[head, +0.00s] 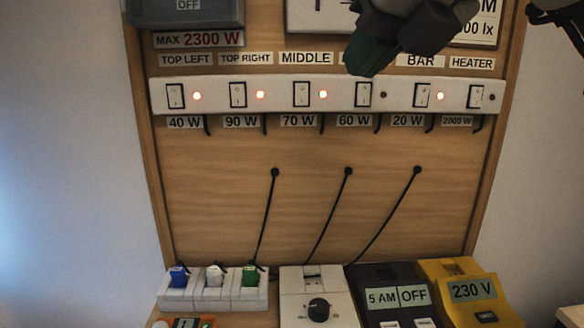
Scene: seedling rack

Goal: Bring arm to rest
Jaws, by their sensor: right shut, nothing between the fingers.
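My right gripper (368,58) shows at the top of the head view, right of centre. Its dark fingers with a green part are shut and empty. They are in front of the wooden board, just above the white switch strip (277,95), and hide the label over the fourth switch. I cannot tell whether they touch the board. My left gripper is not in view.
Red lights glow beside the top left, top right, middle and bar switches; the fourth and heater lights are dark. Below stand blue, white and green plugs (249,276), a dial box (318,306), a black timer (388,299) and a yellow meter (470,292). Black cables hang down the board (215,180).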

